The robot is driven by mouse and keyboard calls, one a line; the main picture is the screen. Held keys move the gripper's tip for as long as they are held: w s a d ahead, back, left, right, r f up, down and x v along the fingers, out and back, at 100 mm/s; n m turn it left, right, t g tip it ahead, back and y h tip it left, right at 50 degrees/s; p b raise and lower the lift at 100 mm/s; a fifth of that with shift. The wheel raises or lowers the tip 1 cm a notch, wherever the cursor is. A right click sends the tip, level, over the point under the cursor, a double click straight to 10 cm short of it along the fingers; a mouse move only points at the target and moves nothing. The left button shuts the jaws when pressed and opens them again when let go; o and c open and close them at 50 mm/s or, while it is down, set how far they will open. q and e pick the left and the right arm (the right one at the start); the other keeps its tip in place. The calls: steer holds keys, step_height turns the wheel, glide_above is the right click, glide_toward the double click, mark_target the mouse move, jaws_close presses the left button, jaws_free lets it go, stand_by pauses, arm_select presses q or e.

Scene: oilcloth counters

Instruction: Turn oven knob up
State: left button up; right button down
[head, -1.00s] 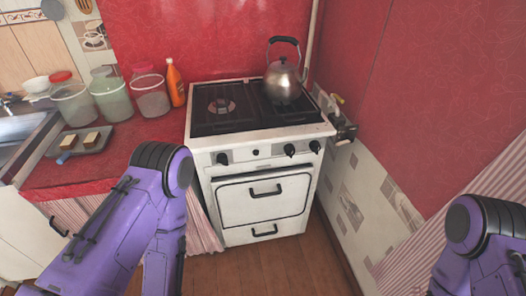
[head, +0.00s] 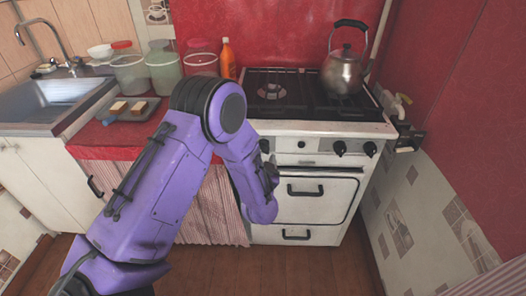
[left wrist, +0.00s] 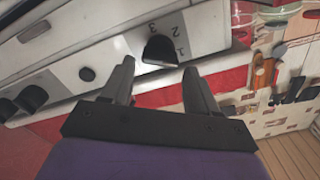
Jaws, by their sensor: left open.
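The white oven (head: 318,200) stands under the black stovetop. Its front panel has a black left knob (head: 264,145), two black right knobs (head: 340,148) (head: 370,149) and a small round button (head: 303,145). In the left wrist view a black knob (left wrist: 160,50) with printed numbers beside it lies just beyond my left gripper (left wrist: 158,67). The two fingers are spread, one to each side of the knob's line, with nothing between them. My right gripper is out of view.
A steel kettle (head: 343,72) stands on the stovetop (head: 290,105). Jars, an orange bottle (head: 227,58) and a tray (head: 130,112) sit on the red counter left of the oven, beside a sink (head: 50,100). A wall closes the right side. Floor in front is clear.

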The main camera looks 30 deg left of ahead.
mark_target(262, 151)
arm_select(q)
steer(key=shift+x, duration=1.8)
steer(key=c, duration=0.8)
steer(key=shift+n, duration=0.3)
steer(key=n, duration=0.5)
steer(key=shift+n, duration=0.3)
steer(key=n+b, duration=0.1)
steer(key=n, duration=0.4)
steer(key=shift+a, duration=0.1)
steer(key=shift+n, duration=0.4)
